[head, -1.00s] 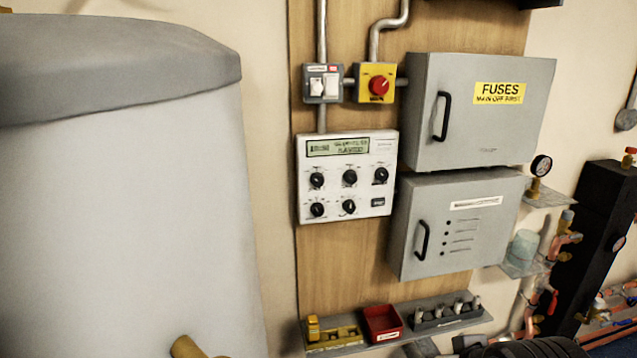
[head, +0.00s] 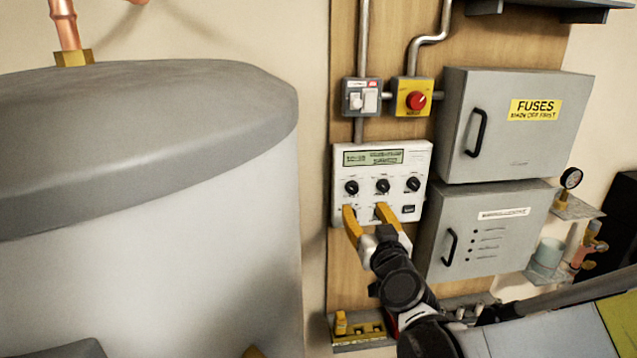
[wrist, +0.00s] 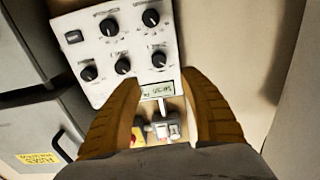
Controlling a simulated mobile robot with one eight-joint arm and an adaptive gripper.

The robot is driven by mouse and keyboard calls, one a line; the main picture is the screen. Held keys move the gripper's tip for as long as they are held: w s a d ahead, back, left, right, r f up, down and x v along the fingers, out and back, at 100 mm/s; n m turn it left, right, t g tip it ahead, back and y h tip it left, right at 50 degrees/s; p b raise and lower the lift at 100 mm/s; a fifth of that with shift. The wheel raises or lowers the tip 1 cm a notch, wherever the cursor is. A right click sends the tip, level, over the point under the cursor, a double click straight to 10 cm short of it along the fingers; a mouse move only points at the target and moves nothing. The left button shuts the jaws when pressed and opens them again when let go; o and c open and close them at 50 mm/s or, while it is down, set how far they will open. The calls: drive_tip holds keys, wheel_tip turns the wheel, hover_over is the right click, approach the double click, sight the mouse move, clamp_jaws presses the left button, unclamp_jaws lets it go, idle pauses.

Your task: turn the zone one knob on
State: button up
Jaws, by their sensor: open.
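A white control panel (head: 338,170) with a green display (head: 373,157) hangs on the wooden board. In the head view its upper row has three black knobs: left (head: 351,187), middle (head: 382,185) and right (head: 413,184). The lower knobs are mostly hidden behind my gripper (head: 366,209). The wrist view shows the panel upside down, with two lower-row knobs (wrist: 151,18) (wrist: 109,27). The labels are too small to read, so I cannot tell which knob is zone one. My gripper (wrist: 162,80) is open, its yellow fingers in front of the panel, with nothing between them. Contact cannot be told.
Above the panel are a switch box (head: 361,97) and a yellow box with a red rotary knob (head: 416,100). Grey cabinets, including the fuse cabinet (head: 500,150), stand close to the right. A large grey tank (head: 200,230) fills the left. A shelf with a yellow holder (head: 355,335) is below.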

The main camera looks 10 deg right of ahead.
sight(354, 189)
drive_tip(key=w+b, duration=0.1)
drive_tip(key=w, duration=0.9)
drive_tip(key=shift+w+d, duration=0.1)
drive_tip(key=shift+w, duration=0.2)
drive_tip(key=shift+c, duration=0.2)
clamp_jaws()
